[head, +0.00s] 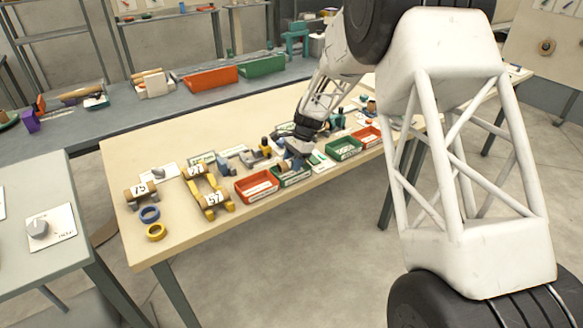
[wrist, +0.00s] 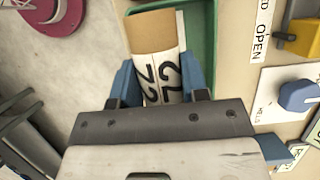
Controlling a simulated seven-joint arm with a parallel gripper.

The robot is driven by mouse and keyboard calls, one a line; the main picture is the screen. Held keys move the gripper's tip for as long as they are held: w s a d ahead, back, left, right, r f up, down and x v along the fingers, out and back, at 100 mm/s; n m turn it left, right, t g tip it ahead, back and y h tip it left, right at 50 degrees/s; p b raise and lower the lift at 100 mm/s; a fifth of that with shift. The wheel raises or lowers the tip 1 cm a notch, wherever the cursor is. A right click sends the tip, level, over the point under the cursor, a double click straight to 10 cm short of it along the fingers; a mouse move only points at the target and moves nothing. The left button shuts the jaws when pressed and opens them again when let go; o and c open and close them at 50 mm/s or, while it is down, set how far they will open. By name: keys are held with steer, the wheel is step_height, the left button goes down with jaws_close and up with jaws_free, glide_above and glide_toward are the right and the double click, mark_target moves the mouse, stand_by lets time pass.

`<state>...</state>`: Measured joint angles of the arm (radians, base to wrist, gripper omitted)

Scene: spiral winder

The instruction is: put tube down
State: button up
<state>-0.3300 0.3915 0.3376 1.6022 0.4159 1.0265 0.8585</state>
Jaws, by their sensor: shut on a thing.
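My gripper (wrist: 168,78) has its blue fingers shut on a tan cardboard tube (wrist: 151,33) with a white label reading "22". The tube points away from the gripper in the wrist view. A green tray (wrist: 203,22) shows behind and beside the tube; I cannot tell whether the tube touches it. In the head view my gripper (head: 294,159) is low over the front green tray (head: 290,181), and the held tube is not clearly seen there.
A red tray (head: 257,194) stands left of the front green tray. Another green tray (head: 344,150) and a red tray (head: 367,137) stand to the right. Tubes marked 75 (head: 141,191) and 57 (head: 214,201) rest at the left, near blue (head: 150,214) and yellow (head: 156,232) rings.

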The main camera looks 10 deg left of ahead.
mark_target(292, 174)
steer(key=shift+w+a, duration=0.35)
steer(key=shift+w, duration=0.45)
steer(key=shift+f, duration=1.8)
